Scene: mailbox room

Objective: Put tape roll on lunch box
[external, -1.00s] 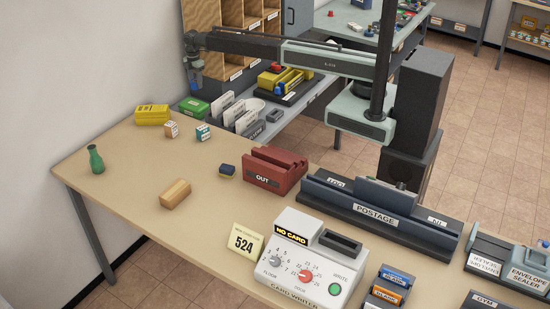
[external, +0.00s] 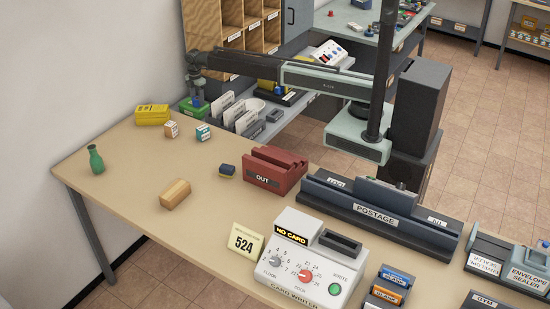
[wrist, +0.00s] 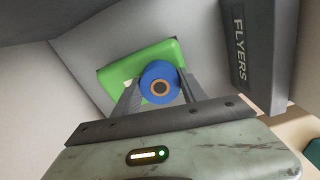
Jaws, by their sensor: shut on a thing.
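The tape roll (wrist: 148,78), blue with a brown core, sits between the two fingers of my gripper (wrist: 160,90) in the wrist view. In the external view my gripper (external: 197,95) points down at the back left, with the blue roll (external: 197,102) at its tip. Directly beneath is a green box (wrist: 112,84), likely the lunch box. It also shows in the external view (external: 188,108), partly behind the gripper. The roll overlaps the green top; whether it touches cannot be told.
A sorter marked FLYERS (wrist: 240,50) stands close to the right in the wrist view. White upright cards (external: 223,105) stand beside the green box. A yellow box (external: 152,115) and two small cubes lie nearby on the table. Wooden pigeonholes (external: 230,50) rise behind.

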